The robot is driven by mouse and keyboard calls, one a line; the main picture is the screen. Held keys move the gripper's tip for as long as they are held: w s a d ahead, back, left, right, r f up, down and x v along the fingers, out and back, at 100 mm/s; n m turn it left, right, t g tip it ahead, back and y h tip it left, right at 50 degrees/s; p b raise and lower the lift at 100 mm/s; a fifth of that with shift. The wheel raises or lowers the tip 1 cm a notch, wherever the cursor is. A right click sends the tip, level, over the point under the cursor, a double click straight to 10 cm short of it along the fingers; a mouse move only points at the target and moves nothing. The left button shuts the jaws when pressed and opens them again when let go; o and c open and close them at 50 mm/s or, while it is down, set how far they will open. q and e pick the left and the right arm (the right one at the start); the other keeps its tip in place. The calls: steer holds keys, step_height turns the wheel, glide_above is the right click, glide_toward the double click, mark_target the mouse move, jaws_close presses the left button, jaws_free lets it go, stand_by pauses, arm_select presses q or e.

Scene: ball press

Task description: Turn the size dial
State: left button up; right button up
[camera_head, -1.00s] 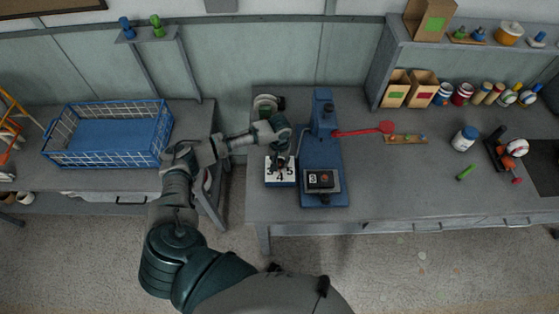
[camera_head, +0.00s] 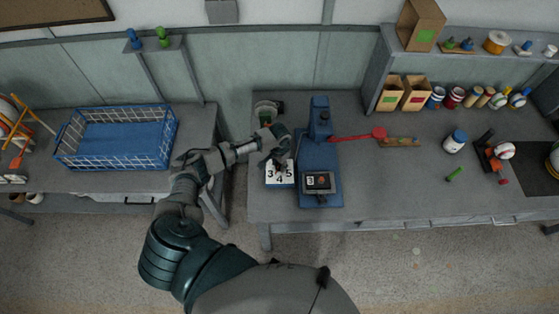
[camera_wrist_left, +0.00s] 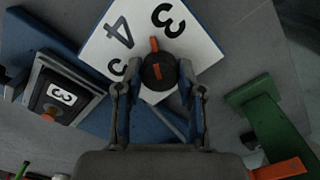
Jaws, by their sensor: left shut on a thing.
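The size dial is a white plate (camera_head: 280,179) with black numbers 3, 4 and 5, on the left side of the blue press (camera_head: 320,155). In the left wrist view the plate (camera_wrist_left: 200,45) carries a round black knob (camera_wrist_left: 158,76) with orange marks. The upper orange mark lies between the 4 and the 3. My left gripper (camera_head: 279,163) is over the dial. In the wrist view its two fingers (camera_wrist_left: 159,88) are shut on the knob from both sides. A small window (camera_wrist_left: 62,94) on the press shows a 3. My right gripper is not in view.
A red lever (camera_head: 358,136) reaches right from the press. A green and orange item (camera_wrist_left: 268,125) stands beside the dial in the wrist view. A blue wire basket (camera_head: 118,140) is on the left table. The bench (camera_head: 400,180) right of the press has free room.

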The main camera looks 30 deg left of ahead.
mark_target(278, 165)
arm_select(q)
steer(key=m+p, duration=0.1)
steer(key=m, duration=0.1)
steer(key=shift+s+a+m, duration=0.1)
steer(key=shift+m, duration=0.2)
steer(key=shift+m+p, duration=0.45)
steer(key=shift+m, duration=0.85)
steer(key=shift+a, duration=0.1)
steer(key=o, duration=1.1)
steer(key=shift+o, duration=0.2)
step_height(278, 165, up, 12)
